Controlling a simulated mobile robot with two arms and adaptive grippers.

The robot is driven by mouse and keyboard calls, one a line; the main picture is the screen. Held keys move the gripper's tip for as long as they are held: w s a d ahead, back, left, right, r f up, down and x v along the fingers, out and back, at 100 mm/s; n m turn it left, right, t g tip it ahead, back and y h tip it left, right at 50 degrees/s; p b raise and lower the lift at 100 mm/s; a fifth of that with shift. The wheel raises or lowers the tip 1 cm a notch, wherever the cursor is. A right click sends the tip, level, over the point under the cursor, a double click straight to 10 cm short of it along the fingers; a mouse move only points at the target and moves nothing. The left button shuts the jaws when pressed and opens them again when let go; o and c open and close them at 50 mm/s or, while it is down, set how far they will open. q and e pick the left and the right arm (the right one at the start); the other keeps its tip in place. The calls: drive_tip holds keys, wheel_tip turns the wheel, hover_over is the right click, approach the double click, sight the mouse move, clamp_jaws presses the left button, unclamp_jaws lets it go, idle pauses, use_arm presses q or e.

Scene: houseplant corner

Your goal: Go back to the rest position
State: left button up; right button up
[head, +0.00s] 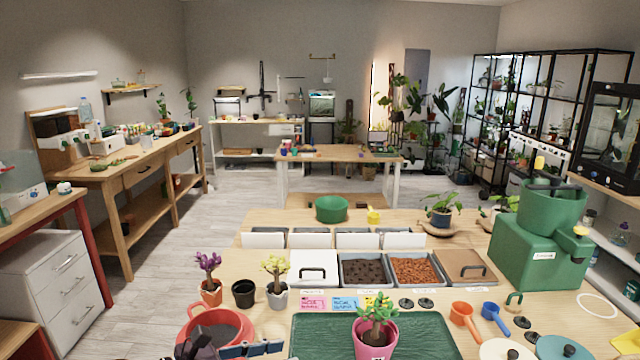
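Dark, blocky parts (250,350) are cut off by the bottom edge of the head view, left of centre. They look like part of my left gripper, but its fingertips and opening cannot be made out. They are at the near side of a red round bowl (240,323). I see nothing held there. My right gripper is not in view. A pink pot (376,340) with a green plant stands upright on a dark green tray (310,335), to the right of the dark parts.
The wooden bench (235,275) is crowded. A purple-flowered plant (209,262), black pot (243,293), soil bins (366,272), orange scoop (465,315) and blue scoop (495,317) are on it. A tall green machine (535,255) stands at right. Open floor (165,270) lies left.

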use_arm(q)
wheel_tip(320, 180, up, 12)
drive_tip(key=w+a+n+t, duration=0.1)
drive_tip(key=a+n+t, duration=0.1)
drive_tip(key=n+t, duration=1.15)
drive_tip(key=a+f+n+g+y, duration=0.1)
drive_tip(key=a+f+n+y, duration=0.2)
drive_tip(key=a+n+y, duration=0.85)
drive_tip(key=s+a+f+n+g+y, duration=0.2)
drive_tip(key=s+f+n+g, duration=0.1)
drive_tip(key=f+n, duration=0.45)
drive_tip(key=s+a+f+n+g+y, duration=0.1)
drive_tip(key=s+f+n+g, duration=0.25)
drive_tip(key=f+n, duration=0.4)
drive_tip(key=s+d+f+n+g+h, duration=0.1)
drive_tip(key=s+d+f+n+g, duration=0.3)
drive_tip(key=s+f, duration=0.55)
drive_tip(key=s+d+f+n+g+h, duration=0.15)
drive_tip(key=s+f+g, duration=0.45)
drive_tip(key=s, duration=0.6)
wheel_tip(320, 180, down, 25)
drive_tip(key=s+g, duration=0.2)
drive_tip(key=s+a+f, duration=0.1)
drive_tip(key=s+f, duration=0.7)
drive_tip(key=s+a+f+m, duration=0.1)
drive_tip(key=s+a+f, duration=0.1)
drive_tip(key=s+f, duration=0.7)
drive_tip(key=shift+a+g, duration=0.25)
drive_tip(key=shift+g, duration=0.15)
